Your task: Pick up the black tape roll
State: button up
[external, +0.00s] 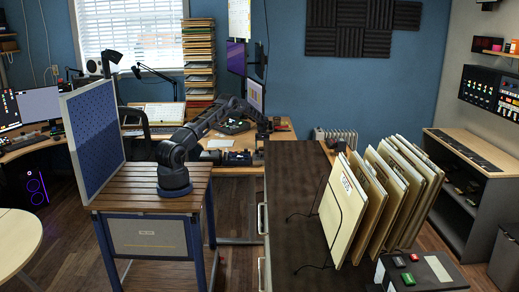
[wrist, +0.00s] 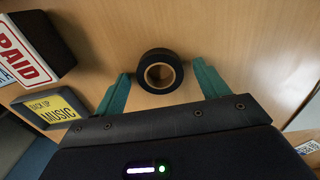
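The black tape roll (wrist: 143,62) lies flat on the wooden desk in the wrist view, with its tan core ring facing up. My gripper (wrist: 158,82) is open, with one teal finger to the left of the roll and one to the right. There is a gap on each side of the roll, so the fingers appear apart from it. In the external view my gripper (external: 264,134) is small, at the desk along the back wall. The tape roll cannot be made out there.
In the wrist view, a dark block with a "PAID" label (wrist: 22,50) and a yellow "BACK UP MUSIC" box (wrist: 50,109) stand left of the roll. The wooden desk (wrist: 235,40) is bare to the right. A dark cabinet (external: 290,200) stands in front of the desk.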

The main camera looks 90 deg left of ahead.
jog(key=c, duration=1)
jog(key=shift+o, duration=0.2)
